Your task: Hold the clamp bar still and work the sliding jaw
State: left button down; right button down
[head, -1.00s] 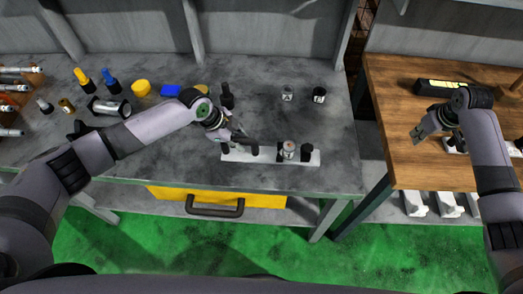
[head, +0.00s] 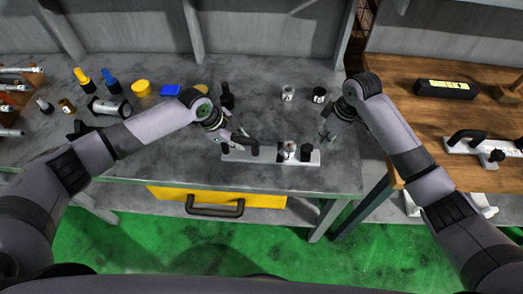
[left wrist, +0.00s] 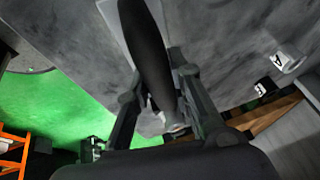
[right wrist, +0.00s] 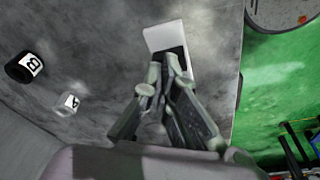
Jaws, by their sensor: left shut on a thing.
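The clamp bar (head: 270,156) is a flat pale bar lying on the grey bench, with a black handle (head: 243,143) at its left end. The sliding jaw (head: 290,151), dark with a pale knob, sits toward its right end. My left gripper (head: 230,138) is at the handle; in the left wrist view its fingers close on the black handle (left wrist: 147,50).
A white cup (head: 288,92) and a black cup (head: 319,95) stand behind the bar. A dark upright piece (head: 227,97) stands near my left wrist. A wooden table (head: 440,120) on the right carries a second bar clamp (head: 475,148). The bench front is clear.

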aim_at(316, 156)
jog(key=x, duration=0.4)
jog(key=shift+s+d, duration=0.25)
jog(key=shift+d, duration=0.15)
jog(key=shift+s+d+f, duration=0.1)
jog(key=shift+s+f, duration=0.25)
jog(key=shift+f, duration=0.3)
jog(key=shift+w+f, duration=0.1)
jog(key=shift+w, duration=0.35)
jog(key=shift+r, duration=0.25)
jog(key=shift+d+x, duration=0.15)
jog(key=shift+x, duration=0.6)
jog(key=shift+d+x, duration=0.1)
jog(key=shift+x, duration=0.65)
dwell(0.6)
jog(key=shift+s+a, duration=0.1)
jog(key=shift+s, duration=0.1)
